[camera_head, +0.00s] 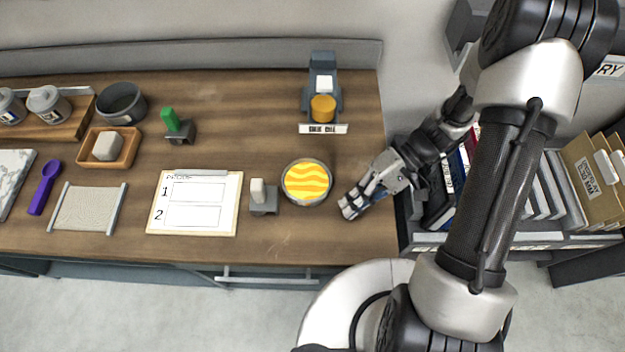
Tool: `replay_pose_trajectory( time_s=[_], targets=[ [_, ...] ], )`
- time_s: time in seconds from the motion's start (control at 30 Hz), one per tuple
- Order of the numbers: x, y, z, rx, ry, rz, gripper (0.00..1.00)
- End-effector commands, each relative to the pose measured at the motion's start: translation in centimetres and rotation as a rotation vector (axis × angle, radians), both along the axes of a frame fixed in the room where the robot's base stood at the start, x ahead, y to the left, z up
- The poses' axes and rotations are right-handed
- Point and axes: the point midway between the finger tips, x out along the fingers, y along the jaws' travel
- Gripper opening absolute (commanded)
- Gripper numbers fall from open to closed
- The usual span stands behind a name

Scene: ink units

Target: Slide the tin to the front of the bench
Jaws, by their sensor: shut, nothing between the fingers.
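The tin (307,182) is round with a grey rim and a yellow and orange wavy top. It sits on the wooden bench (290,235), right of the middle and a little back from the front edge. My gripper (346,209) is just right of the tin, low over the bench near its right end. Its fingers are shut and empty, pointing left and toward the front. A small gap shows between the fingers and the tin.
A grey holder with a white block (262,196) stands close left of the tin. A clipboard (195,203) lies further left. A dark stand with an orange piece (322,108) is behind the tin. The bench strip in front of the tin is clear. Book bins (540,200) stand right.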

Motion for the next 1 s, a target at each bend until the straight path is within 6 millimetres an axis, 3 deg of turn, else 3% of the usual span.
replay_pose_trajectory(
  time_s=[0.17, 0.3, 0.5, 0.67, 0.83, 1.0],
  targets=[
    [0.7, 1.5, 1.8, -0.322, -0.104, 0.226, 0.00],
    [3.1, 3.3, 3.8, -0.524, -0.274, 0.335, 0.00],
    [6.4, 8.0, 6.6, -0.661, -0.532, 0.417, 0.00],
    [7.7, 10.9, 8.2, -0.684, -0.661, 0.437, 0.00],
    [8.0, 11.8, 7.9, -0.687, -0.695, 0.437, 0.00],
    [8.0, 11.7, 5.2, -0.688, -0.690, 0.437, 0.00]
  ],
)
